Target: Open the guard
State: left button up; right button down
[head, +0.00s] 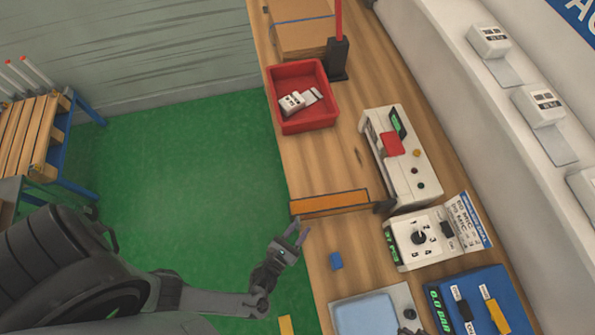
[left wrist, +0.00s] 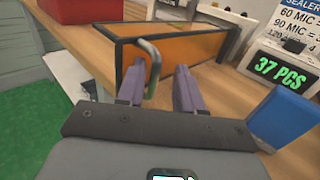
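The guard is an orange panel in a dark frame (head: 330,202), standing across the wooden bench left of the white machine. In the left wrist view the panel (left wrist: 185,50) has a bent grey metal handle (left wrist: 154,65) on its near end. My left gripper (head: 300,236) is just in front of the guard at the bench's front edge. In the left wrist view its two purple-grey fingers (left wrist: 160,85) are apart, with the handle between their tips, closer to the left finger. I cannot tell whether they touch it. My right gripper is not in view.
A red bin (head: 300,122) with white items stands farther back on the bench. A white machine (head: 410,160) and a dial box reading 37 PCS (head: 404,250) stand to the right. A small blue block (head: 336,261) lies close to my left gripper.

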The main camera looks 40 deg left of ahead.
pick_arm(q)
jog(key=s+d, duration=0.1)
jog(key=s, duration=1)
jog(key=shift+b, duration=0.45)
